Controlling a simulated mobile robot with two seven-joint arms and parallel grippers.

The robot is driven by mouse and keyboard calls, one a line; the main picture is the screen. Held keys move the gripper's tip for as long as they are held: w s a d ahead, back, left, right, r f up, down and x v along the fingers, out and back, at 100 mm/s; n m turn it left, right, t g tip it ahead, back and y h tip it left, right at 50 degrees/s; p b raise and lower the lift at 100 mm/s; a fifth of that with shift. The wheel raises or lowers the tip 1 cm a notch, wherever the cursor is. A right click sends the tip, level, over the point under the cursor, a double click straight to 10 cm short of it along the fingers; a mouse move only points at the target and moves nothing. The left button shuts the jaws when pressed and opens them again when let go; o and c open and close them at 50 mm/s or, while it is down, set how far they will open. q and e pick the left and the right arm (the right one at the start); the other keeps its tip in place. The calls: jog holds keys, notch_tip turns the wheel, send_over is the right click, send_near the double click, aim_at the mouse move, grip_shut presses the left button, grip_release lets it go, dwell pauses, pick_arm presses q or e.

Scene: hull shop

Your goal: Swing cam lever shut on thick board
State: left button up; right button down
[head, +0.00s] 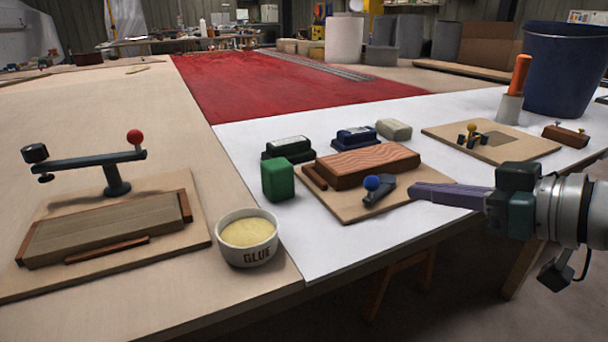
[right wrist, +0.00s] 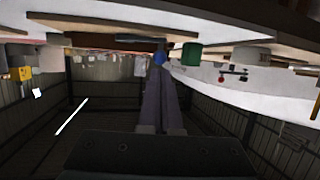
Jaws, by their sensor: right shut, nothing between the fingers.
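The thick board (head: 375,160) is a reddish-brown, wavy-grained block on a tan base plate (head: 330,203) in the middle of the white surface. The cam lever (head: 382,193) is dark grey with a blue ball (head: 371,183) and stands at the board's near side. The ball is at the lever's left end in the head view. My right gripper (head: 413,191) is shut and empty, its fingertips just right of the lever; whether they touch it I cannot tell. In the right wrist view the blue ball (right wrist: 158,60) shows just beyond the fingertips (right wrist: 160,72). My left gripper is out of view.
A green block (head: 278,180) and a glue bowl (head: 248,240) stand left of the plate. Dark blocks (head: 355,137) lie behind it. A red-ball clamp (head: 115,170) stands far left. At right are another plate (head: 500,150), an orange-handled tool (head: 520,75) and a blue bucket (head: 565,70).

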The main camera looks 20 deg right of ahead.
aim_at(378, 184)
jog(key=shift+b+x, duration=1.1)
jog(key=shift+x, duration=1.65)
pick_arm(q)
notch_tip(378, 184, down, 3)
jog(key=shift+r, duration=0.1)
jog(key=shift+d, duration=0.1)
